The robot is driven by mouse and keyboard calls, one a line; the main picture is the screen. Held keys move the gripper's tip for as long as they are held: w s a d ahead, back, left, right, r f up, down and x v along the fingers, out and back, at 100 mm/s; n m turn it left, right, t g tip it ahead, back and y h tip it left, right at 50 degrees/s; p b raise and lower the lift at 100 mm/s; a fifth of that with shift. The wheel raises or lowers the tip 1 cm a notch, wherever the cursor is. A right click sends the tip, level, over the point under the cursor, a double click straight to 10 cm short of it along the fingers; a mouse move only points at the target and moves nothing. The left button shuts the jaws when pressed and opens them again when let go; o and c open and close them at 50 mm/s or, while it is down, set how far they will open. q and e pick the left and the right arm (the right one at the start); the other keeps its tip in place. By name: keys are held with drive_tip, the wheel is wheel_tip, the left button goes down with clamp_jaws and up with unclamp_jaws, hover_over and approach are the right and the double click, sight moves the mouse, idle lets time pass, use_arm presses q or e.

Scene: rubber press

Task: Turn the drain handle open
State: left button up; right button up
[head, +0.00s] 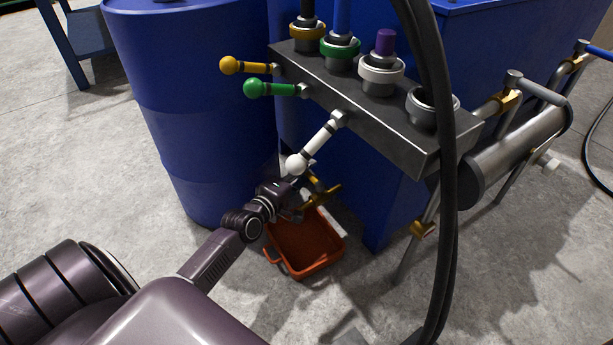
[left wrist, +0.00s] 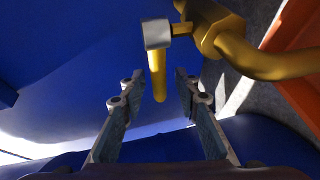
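The drain valve (head: 322,192) is brass-yellow and sits low by the blue tank, above a red tray. In the left wrist view the valve (left wrist: 215,30) has a curved spout going right and a grey square hub with a yellow handle (left wrist: 157,75) pointing down the picture. My left gripper (left wrist: 158,92) is open, with one finger on each side of the handle's lower end; I see no clear contact. In the head view my left gripper (head: 287,195) is at the valve and partly hides it. My right gripper is not in view.
The red tray (head: 320,265) stands on the floor below the valve. A grey manifold (head: 400,118) with white (head: 318,143), green (head: 278,89) and yellow (head: 255,68) levers overhangs the valve. A blue barrel (head: 195,110) stands left. Black hoses (head: 447,200) hang right.

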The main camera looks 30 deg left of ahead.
use_arm(q)
drive_tip(key=shift+w, duration=0.1)
clamp_jaws()
idle(0.3)
